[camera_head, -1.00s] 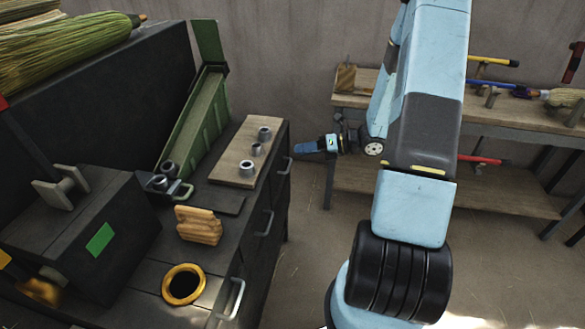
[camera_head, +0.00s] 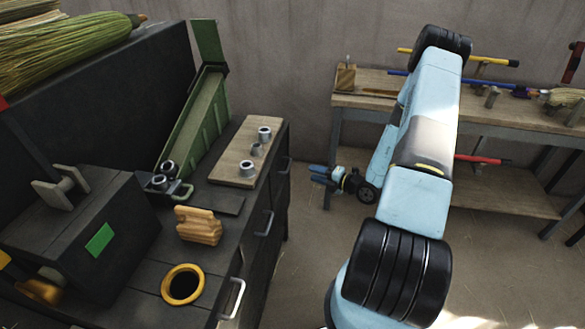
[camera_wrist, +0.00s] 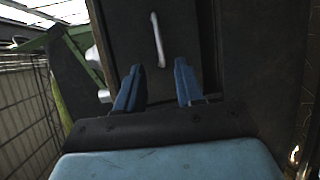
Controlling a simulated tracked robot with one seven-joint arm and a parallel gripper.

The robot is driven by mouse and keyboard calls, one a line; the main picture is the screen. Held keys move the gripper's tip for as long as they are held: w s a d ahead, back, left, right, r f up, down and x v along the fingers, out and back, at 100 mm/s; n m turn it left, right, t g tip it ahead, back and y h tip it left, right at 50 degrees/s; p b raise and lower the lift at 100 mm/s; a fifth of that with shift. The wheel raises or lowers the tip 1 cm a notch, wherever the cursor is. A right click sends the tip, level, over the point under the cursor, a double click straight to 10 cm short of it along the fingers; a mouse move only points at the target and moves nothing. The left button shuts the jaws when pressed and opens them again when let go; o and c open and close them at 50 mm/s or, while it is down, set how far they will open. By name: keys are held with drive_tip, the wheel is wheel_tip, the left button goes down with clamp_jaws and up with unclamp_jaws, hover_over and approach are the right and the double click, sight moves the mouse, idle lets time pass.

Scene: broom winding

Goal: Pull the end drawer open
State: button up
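The dark workbench (camera_head: 222,262) has drawers along its right side, each with a metal bar handle. The far-end drawer's handle (camera_head: 285,165) shows just beyond the wooden board, and its front looks flush with the bench. My gripper (camera_head: 314,176) is to the right of this handle, with a gap between them. In the wrist view, my gripper (camera_wrist: 158,82) is open, its two blue fingers apart and nothing between them. A pale bar handle (camera_wrist: 158,40) on a dark drawer front (camera_wrist: 133,30) lies ahead, between the finger directions; which drawer it is cannot be told for certain.
The bench top holds a wooden board (camera_head: 232,172) with metal sockets, a green trough (camera_head: 190,130), a wooden block (camera_head: 198,226) and a yellow ring (camera_head: 183,268). A wooden shelf table (camera_head: 490,195) with tools stands behind my arm. The floor beside the drawers is clear.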

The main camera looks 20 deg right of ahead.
drive_tip(key=x, duration=1.1)
drive_tip(key=shift+a, duration=0.15)
clamp_jaws()
drive_tip(key=shift+f, duration=0.1)
